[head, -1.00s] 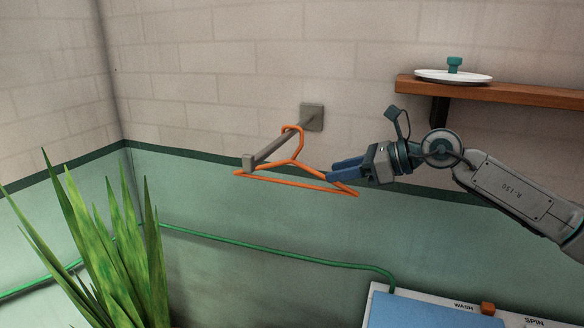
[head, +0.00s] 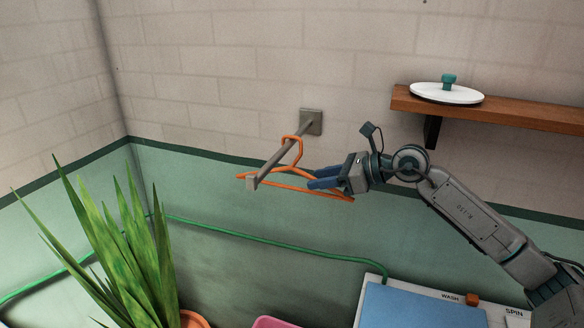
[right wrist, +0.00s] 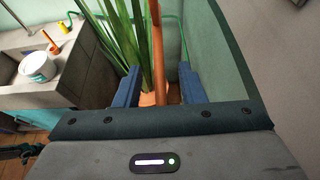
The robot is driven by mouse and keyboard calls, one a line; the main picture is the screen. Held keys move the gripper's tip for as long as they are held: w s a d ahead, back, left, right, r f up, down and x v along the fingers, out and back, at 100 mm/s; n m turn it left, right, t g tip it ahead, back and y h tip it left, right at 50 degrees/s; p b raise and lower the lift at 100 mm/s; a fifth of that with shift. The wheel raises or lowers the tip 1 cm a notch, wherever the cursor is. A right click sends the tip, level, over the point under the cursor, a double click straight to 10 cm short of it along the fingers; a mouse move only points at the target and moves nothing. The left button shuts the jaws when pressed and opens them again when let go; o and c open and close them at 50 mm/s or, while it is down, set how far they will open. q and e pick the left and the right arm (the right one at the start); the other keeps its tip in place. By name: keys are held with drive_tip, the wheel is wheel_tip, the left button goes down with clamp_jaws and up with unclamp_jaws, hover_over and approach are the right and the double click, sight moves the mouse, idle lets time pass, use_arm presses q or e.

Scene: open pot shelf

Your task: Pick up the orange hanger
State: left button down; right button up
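The orange hanger (head: 292,188) hangs by its hook over a grey wall bar (head: 276,158) in the head view. My right gripper (head: 310,178) reaches in from the right, its blue fingers overlapping the hanger's right arm. In the right wrist view, the fingers of the right gripper (right wrist: 160,85) are spread apart. An orange strip of the hanger (right wrist: 157,50) shows between them, with a gap on each side. I see no contact. My left gripper is in neither view.
A wooden shelf (head: 520,113) with a white lid (head: 446,94) is above my right arm. A spiky plant (head: 115,240) stands at lower left. A blue-topped washer (head: 420,306) is at lower right.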

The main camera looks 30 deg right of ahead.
drive_tip(key=shift+p+x, duration=0.45)
drive_tip(key=shift+x, duration=0.35)
clamp_jaws()
